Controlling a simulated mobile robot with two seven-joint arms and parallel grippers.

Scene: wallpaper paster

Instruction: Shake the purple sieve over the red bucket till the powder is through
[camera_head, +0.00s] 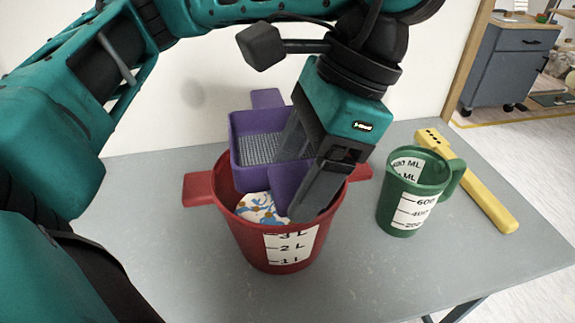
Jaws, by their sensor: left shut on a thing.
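The purple sieve (238,166) is a square box with a grey mesh floor. It is held over the red bucket (243,238), partly inside its rim. My left gripper (298,190) comes down from above and is shut on the near right side of the sieve. No powder shows on the visible part of the mesh; the gripper hides the rest. In the bucket lies something white with blue and orange patterning (260,208); I cannot tell what it is. The bucket stands upright, with a white litre scale on its front. My right gripper is not in view.
A green measuring jug (396,215) stands right of the bucket on the grey table (190,275). A yellow long-handled tool (483,195) lies behind it near the right edge. The table's front is clear. A grey cabinet (505,75) stands beyond a doorway.

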